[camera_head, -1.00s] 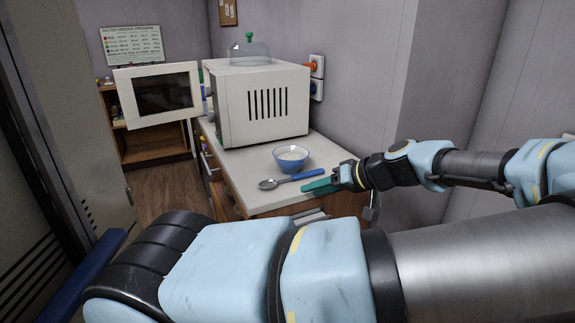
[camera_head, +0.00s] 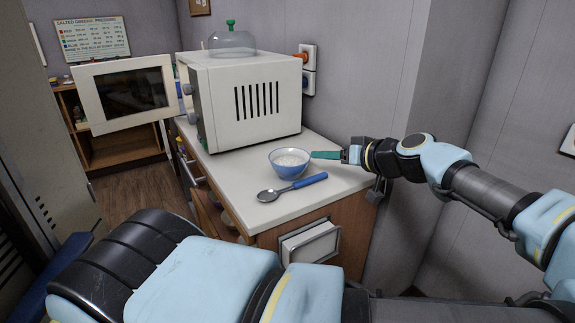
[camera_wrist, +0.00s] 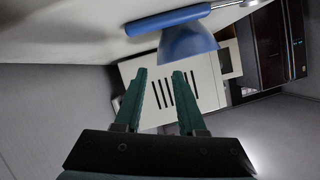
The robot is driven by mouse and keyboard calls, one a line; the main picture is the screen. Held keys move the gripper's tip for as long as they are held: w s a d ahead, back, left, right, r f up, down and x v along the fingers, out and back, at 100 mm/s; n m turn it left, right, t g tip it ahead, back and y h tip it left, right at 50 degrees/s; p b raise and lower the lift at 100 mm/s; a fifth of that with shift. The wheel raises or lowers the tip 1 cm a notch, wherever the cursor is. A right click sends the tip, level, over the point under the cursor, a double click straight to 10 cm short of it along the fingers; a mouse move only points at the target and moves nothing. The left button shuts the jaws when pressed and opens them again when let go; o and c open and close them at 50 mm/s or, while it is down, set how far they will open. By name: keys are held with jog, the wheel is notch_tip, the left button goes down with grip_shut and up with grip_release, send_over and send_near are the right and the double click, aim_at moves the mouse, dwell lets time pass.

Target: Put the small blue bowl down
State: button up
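The small blue bowl (camera_head: 290,170), with white contents, stands upright on the pale counter (camera_head: 235,180) in front of the microwave. My gripper (camera_head: 316,154) is just right of the bowl, its green fingers pointing left at about rim height. In the wrist view, which is upside down, the two fingers (camera_wrist: 159,74) are apart with nothing between them. The bowl (camera_wrist: 188,43) shows just past the tip of the right finger; I cannot tell whether they touch.
A spoon with a blue handle (camera_head: 309,181) lies in front of the bowl. The white microwave (camera_head: 240,110) has its door (camera_head: 124,95) open, with a glass dome (camera_head: 232,43) on top. Wall sockets (camera_head: 308,70) are behind. The counter's front left is clear.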

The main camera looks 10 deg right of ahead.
jog(key=shift+w+a+f, duration=0.2)
jog(key=shift+w+a, duration=0.2)
jog(key=shift+w, duration=0.2)
jog(key=x, duration=0.1)
jog(key=p+x, duration=0.2)
jog(key=x, duration=0.1)
jog(key=shift+w+a+r, duration=0.15)
jog(key=shift+w+r, duration=0.05)
jog(key=shift+r, duration=0.1)
jog(key=shift+w+a+f, duration=0.2)
jog(key=shift+w+f, duration=0.1)
jog(key=shift+w, duration=0.05)
grip_shut()
dwell(0.4)
